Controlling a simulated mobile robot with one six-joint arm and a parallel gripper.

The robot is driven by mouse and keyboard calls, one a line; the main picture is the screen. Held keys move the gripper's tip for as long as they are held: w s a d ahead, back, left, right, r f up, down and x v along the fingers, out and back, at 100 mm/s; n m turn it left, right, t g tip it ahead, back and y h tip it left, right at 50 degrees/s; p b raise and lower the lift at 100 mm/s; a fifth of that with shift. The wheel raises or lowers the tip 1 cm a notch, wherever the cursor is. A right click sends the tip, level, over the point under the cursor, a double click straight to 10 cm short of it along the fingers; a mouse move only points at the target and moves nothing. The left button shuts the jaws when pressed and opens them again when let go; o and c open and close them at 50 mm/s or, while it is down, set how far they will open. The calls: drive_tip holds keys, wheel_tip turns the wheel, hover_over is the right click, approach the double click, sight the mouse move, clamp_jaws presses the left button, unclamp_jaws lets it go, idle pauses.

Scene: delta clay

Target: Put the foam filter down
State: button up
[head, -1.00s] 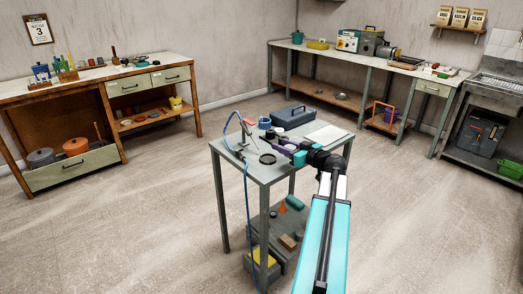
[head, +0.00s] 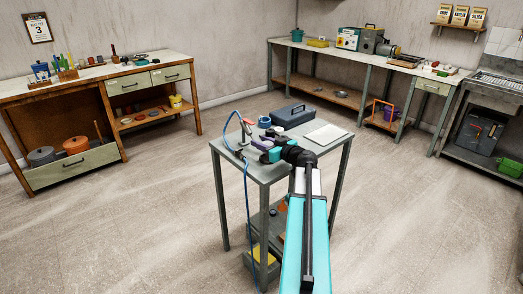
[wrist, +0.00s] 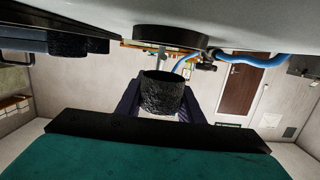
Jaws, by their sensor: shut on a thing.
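The foam filter (wrist: 163,97) is a dark, rough, short cylinder in the middle of the wrist view. My gripper (wrist: 160,88) is shut on it, with a dark finger along each side. The wrist picture looks upside down, with the grey table top along its upper edge. The filter shows clear of that surface. In the head view my gripper (head: 262,143) is over the left part of the small grey table (head: 287,172); the filter cannot be made out there. A flat black disc (wrist: 170,37) rests on the table close by.
A blue hose (wrist: 240,58) runs by the disc. A red-handled tool (head: 247,123), a blue ring (head: 264,122) and a dark toolbox (head: 291,116) stand on the table. A pale sheet (head: 327,134) lies at its right. Another dark rough piece (wrist: 80,46) shows at the left.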

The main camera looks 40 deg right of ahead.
drive_tip(key=shift+f, duration=1.75)
drive_tip(key=shift+f, duration=0.1)
drive_tip(key=o, duration=1)
drive_tip(key=shift+r+p, duration=0.25)
drive_tip(key=shift+p, duration=0.1)
drive_tip(key=s, duration=0.4)
drive_tip(key=s+r+b, duration=0.1)
drive_tip(key=s, duration=0.3)
drive_tip(key=s+a+b, duration=0.1)
drive_tip(key=s, duration=0.3)
drive_tip(key=shift+r, duration=0.3)
drive_tip(key=shift+d, duration=0.1)
